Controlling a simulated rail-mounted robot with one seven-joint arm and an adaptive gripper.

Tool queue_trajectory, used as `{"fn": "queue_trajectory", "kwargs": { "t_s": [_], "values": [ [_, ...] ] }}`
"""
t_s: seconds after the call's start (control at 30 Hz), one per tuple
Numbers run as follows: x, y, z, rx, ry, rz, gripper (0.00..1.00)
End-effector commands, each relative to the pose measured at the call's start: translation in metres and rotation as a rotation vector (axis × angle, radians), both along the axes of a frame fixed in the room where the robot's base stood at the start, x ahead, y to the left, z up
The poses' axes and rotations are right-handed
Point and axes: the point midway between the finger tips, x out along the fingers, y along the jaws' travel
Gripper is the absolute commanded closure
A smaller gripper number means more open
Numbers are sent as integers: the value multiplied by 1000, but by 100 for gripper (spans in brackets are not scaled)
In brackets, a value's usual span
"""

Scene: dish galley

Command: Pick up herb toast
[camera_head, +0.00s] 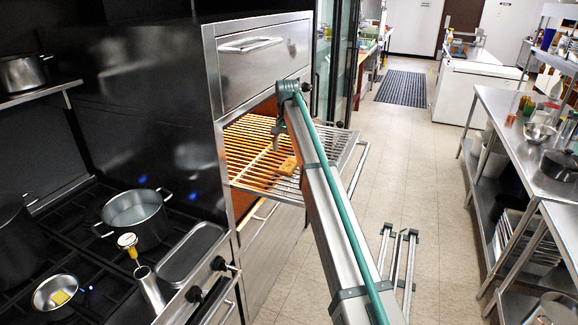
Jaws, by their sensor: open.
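A small tan-brown piece that looks like the herb toast (287,167) lies on the wire rack (255,150) of the open oven, near the rack's front right part. My gripper (276,146) hangs at the end of my arm above the rack, a little up and left of the toast in the picture. It is open, with nothing seen between its fingers. The fingers are small and dark here, so their exact gap and height above the rack are hard to tell.
The steel oven front (258,65) rises just behind and above my gripper. Steel shelving (520,150) stands at right. The aisle floor (400,150) between is mostly clear.

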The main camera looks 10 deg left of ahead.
Motion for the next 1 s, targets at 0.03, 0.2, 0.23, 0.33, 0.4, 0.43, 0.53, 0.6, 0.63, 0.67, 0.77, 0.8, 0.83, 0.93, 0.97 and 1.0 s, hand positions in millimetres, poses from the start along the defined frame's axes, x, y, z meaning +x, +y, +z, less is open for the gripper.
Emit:
{"fn": "queue_trajectory", "kwargs": {
  "t_s": [0.03, 0.2, 0.23, 0.33, 0.4, 0.43, 0.53, 0.6, 0.63, 0.67, 0.77, 0.8, 0.83, 0.93, 0.97, 1.0],
  "values": [
    [0, 0, -2, 0, 0, 0, 16],
    [0, -2, -12, 0, 0, 0, 16],
    [0, -3, -15, 0, 1, 0, 16],
    [1, -5, -27, -1, 1, 0, 16],
    [1, -6, -38, -1, 1, 1, 16],
    [1, -5, -42, -1, 1, 1, 16],
    [2, -5, -52, 0, 0, 1, 16],
    [2, -5, -55, 1, -1, 0, 16],
    [2, -5, -55, 1, -1, 0, 16],
    [2, -5, -55, 1, -1, 0, 16],
    [3, -5, -55, 1, -1, 0, 16],
    [3, -5, -55, 1, -1, 0, 21],
    [3, -5, -55, 1, -1, 0, 26],
    [3, -5, -55, 1, -1, 0, 42],
    [2, -5, -55, 1, -1, 0, 47],
    [2, -5, -55, 1, -1, 0, 54]
  ]
}}
